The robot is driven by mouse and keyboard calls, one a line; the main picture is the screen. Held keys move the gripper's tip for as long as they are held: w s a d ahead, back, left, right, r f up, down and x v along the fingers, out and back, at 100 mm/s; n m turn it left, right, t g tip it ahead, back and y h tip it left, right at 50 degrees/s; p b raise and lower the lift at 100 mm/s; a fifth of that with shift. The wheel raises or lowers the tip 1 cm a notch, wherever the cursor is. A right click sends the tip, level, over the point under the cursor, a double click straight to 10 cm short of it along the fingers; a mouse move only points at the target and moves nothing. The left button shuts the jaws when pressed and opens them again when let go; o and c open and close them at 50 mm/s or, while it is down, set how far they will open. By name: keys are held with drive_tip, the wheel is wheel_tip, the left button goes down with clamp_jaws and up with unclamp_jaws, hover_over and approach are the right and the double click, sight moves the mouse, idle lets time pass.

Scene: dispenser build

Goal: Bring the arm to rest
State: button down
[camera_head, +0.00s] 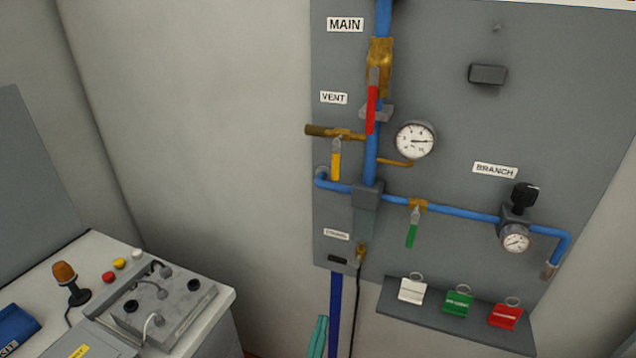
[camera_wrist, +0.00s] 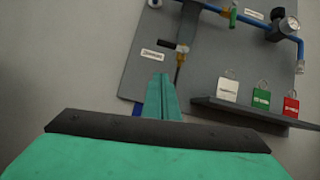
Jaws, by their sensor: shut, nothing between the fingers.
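My gripper (camera_wrist: 162,98) shows in the wrist view as two teal fingers pressed together, shut and empty. Its tip also shows at the bottom edge of the head view (camera_head: 318,338), in front of the wall below the panel. It appears apart from everything around it. The rest of my arm is out of the head view.
A grey panel (camera_head: 450,110) carries blue pipes, red, yellow and green valve handles, and two gauges. A bench (camera_head: 222,297) with a grey control box (camera_head: 170,310) and an orange lamp (camera_head: 65,272) stands at left.

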drive_tip(key=s+a+f+n+g+y, duration=0.1)
drive_tip(key=s+f+n+g+y, duration=0.15)
drive_tip(key=s+n, duration=0.85)
drive_tip(key=s+f+n+g+y, duration=0.1)
drive_tip(key=s+f+n+y, duration=0.3)
drive_tip(key=s+n, duration=0.65)
drive_tip(key=s+r+n+g, duration=0.2)
drive_tip(key=s+n, duration=0.6)
drive_tip(key=s+r+n+g+y, duration=0.1)
drive_tip(key=s+r+n+g, duration=0.1)
drive_tip(key=s+n, duration=0.6)
drive_tip(key=shift+s, duration=0.6)
drive_tip(key=shift+a+n+g, duration=0.1)
drive_tip(key=shift+n+g, duration=0.15)
